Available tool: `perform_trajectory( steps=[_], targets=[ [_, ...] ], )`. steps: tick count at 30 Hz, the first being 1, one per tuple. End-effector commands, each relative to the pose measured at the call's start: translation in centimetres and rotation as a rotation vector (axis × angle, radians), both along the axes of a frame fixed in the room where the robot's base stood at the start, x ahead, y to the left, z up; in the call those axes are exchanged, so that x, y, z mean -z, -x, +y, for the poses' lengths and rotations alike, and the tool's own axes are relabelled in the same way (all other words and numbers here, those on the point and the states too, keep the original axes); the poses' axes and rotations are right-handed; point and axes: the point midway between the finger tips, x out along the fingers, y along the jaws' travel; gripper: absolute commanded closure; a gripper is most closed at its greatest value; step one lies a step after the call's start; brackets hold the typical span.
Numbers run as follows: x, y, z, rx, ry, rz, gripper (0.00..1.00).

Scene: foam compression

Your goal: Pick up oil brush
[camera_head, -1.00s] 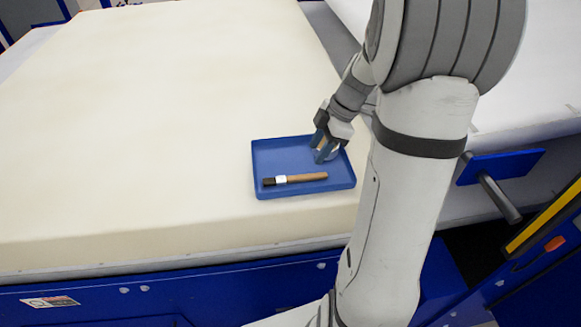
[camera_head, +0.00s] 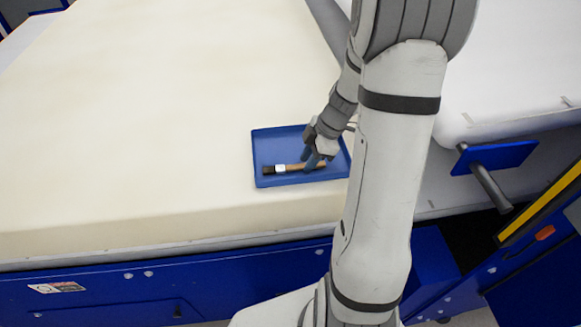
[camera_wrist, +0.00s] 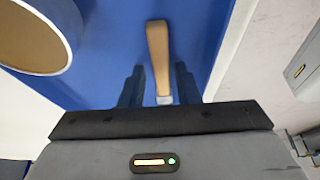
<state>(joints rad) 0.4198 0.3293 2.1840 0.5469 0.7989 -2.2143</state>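The oil brush (camera_head: 280,169) lies in a shallow blue tray (camera_head: 262,150), dark bristles to the left, pale ferrule, wooden handle to the right. My gripper (camera_head: 313,160) is low over the tray at the handle's right part. In the wrist view, the brush's wooden handle (camera_wrist: 158,58) runs between the two dark fingers of my gripper (camera_wrist: 160,85). The fingers are apart, with a gap on each side of the handle. The bristles are hidden below the gripper body there.
A round container (camera_wrist: 35,35) with a pale rim and tan inside is at the wrist view's upper left, close to the gripper. The tray sits on a large cream foam block (camera_head: 150,130), clear to the left. A blue plate on a post (camera_head: 495,156) stands at right.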

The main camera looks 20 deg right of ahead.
Motion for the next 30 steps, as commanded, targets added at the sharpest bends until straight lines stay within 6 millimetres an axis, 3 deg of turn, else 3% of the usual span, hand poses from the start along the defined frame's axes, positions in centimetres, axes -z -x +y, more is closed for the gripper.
perform_trajectory(
  steps=[10,20,23,30],
  targets=[
    [0.0,0.0,-0.1,0.001,0.000,0.000,1.00],
    [-0.2,0.0,-0.1,0.002,0.000,-0.001,1.00],
    [-1.0,-0.1,-0.1,0.002,0.002,-0.003,1.00],
    [-5.6,-0.1,-0.2,0.002,0.003,-0.006,1.00]
  ],
)
